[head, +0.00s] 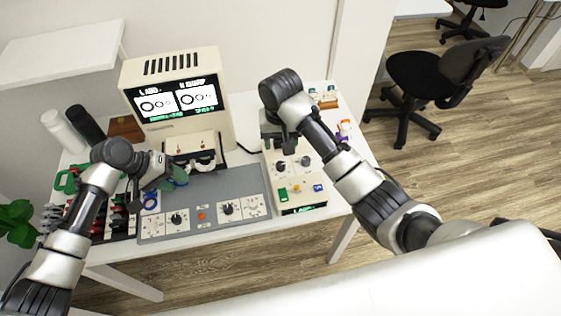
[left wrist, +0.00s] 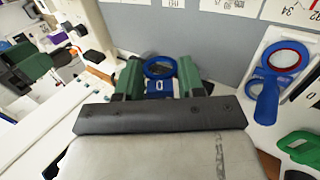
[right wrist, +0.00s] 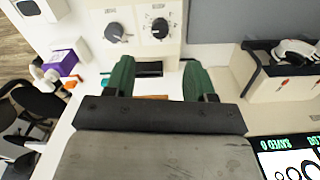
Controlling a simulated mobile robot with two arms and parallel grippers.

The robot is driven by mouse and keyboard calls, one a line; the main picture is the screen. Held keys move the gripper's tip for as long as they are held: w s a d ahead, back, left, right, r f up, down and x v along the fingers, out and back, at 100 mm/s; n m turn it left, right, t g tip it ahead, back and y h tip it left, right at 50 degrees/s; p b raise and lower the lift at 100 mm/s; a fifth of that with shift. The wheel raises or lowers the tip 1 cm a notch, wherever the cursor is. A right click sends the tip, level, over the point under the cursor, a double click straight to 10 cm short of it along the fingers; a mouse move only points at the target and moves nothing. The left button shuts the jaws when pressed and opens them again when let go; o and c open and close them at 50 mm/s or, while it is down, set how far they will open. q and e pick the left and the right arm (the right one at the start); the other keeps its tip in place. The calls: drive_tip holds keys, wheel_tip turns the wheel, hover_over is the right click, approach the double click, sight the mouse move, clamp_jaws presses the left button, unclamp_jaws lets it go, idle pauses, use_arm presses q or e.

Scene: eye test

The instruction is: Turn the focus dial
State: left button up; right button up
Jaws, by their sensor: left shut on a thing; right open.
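I cannot read which is the focus dial. My left gripper (left wrist: 160,82) is shut on a blue ring-shaped piece (left wrist: 160,68) beside the grey panel; the head view mostly hides that piece. My right gripper (right wrist: 160,80) is open and empty above the cream box, behind its knobs and touching neither.
A monitor (head: 150,80) showing ring pictures stands at the back. A blue-handled lens (left wrist: 263,95) lies near my left gripper. Green, yellow and blue switches are on the cream box's front. A purple box (right wrist: 60,62) stands beyond it.

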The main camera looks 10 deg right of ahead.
sight(281, 164)
wheel_tip(281, 164, down, 10)
drive_tip(key=shift+f, duration=0.1)
idle(0.4)
drive_tip(key=c, duration=0.9)
drive_tip(key=shift+n, duration=0.3)
drive_tip(key=shift+c, duration=0.2)
